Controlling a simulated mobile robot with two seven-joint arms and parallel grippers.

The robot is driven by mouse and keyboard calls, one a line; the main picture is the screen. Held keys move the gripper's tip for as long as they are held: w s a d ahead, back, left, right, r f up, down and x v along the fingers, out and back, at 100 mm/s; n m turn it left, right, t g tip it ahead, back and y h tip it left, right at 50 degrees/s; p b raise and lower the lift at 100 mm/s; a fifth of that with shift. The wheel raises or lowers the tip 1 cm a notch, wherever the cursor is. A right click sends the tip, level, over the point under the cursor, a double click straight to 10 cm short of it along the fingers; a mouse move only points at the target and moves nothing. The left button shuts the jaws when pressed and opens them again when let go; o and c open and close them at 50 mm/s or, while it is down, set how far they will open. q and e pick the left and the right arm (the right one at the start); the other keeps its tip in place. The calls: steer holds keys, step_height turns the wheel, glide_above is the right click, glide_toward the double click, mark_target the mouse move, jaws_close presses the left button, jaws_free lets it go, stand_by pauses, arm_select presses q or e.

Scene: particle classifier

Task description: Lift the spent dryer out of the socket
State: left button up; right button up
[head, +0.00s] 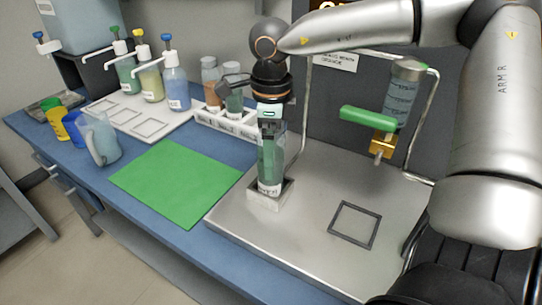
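The spent dryer, taken to be the clear upright column with green-grey filling (277,172), stands in the small pale square socket (266,203) on the metal tray. Its lower end is at the socket, and I see no clear gap beneath it. My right gripper (268,152) points straight down over the column, with its dark fingers overlapping the upper part. Whether the fingers press on the column or stand apart from it is hard to see. My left gripper is out of view.
A green mat (178,182) lies clear left of the metal tray (305,235). A white rack (222,122) with two capped bottles stands behind. A dark square frame (355,225) and a green-handled valve (367,117) are on the right. Cups (100,138) and pump bottles (149,78) are left.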

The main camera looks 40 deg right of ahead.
jaws_close()
stand_by(0.8)
